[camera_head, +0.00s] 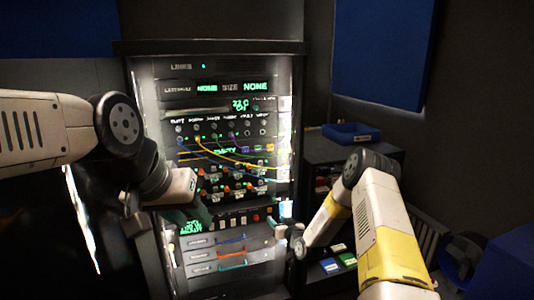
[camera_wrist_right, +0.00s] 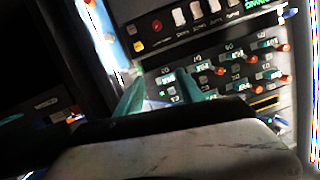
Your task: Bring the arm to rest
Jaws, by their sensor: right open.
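My right arm comes in from the right in the head view, with yellow and white links bent down toward the rack. My right gripper (camera_head: 288,236) is in front of the lower right part of the rack (camera_head: 133,75). In the right wrist view its two teal fingers (camera_wrist_right: 163,95) stand apart with nothing between them, facing a panel of switches and knobs. My left gripper (camera_head: 203,214) is in front of the rack's lower left side, partly hidden by its own wrist; its opening is unclear.
Coloured cables (camera_head: 222,155) hang across the rack's middle. A dark cabinet (camera_head: 325,150) stands right of the rack, with a blue tray (camera_head: 352,132) on top. A blue wall panel (camera_head: 380,50) hangs behind. A dark chair-like object (camera_head: 462,255) is at lower right.

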